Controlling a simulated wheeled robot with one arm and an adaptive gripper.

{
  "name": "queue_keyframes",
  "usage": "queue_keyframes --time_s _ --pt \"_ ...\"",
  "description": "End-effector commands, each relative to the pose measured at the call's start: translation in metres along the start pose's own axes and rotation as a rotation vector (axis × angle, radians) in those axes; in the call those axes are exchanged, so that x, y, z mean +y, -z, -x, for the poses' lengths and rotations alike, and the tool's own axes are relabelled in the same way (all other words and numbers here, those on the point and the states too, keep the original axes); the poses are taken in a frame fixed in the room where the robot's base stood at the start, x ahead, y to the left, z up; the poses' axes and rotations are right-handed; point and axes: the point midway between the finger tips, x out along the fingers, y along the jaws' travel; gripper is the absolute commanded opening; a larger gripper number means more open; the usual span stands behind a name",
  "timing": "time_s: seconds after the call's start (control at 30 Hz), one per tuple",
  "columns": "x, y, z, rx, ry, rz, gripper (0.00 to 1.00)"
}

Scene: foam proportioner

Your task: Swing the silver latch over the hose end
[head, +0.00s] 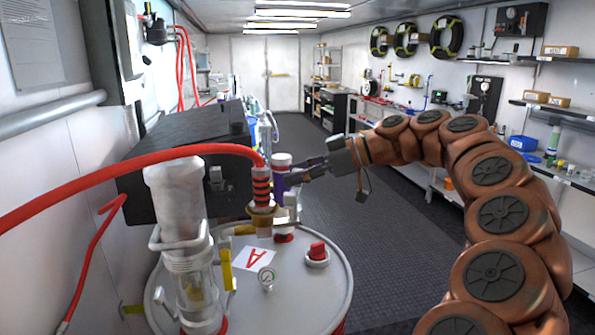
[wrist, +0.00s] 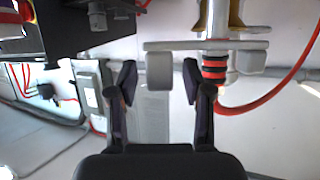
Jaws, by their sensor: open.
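The hose end (head: 261,186), banded red and black, stands upright on a brass fitting (head: 262,212) above the drum. It also shows in the wrist view (wrist: 214,70), where the picture looks upside down. The silver latch (wrist: 190,46) is a pale grey crossbar beside the hose end in the wrist view, with a block-like tab (wrist: 160,72) at one end. My gripper (head: 284,181) is just right of the hose end in the head view. In the wrist view my gripper (wrist: 159,76) is open, its dark fingers either side of the tab. I cannot tell whether they touch it.
A red hose (head: 110,175) arches in from the left. A black box (head: 150,155) stands behind. The floor (head: 350,205) to the right is clear.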

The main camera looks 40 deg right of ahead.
Motion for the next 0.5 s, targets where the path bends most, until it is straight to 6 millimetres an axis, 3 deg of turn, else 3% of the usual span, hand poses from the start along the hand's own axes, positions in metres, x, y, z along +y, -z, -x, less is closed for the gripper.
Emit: queue_keyframes --time_s 0.37,0.5 --pt "-0.0004 -0.0006 -0.0038 -0.001 0.001 -0.001 0.5" --pt "-0.0004 -0.0006 -0.0038 -0.001 0.001 -0.001 0.38"
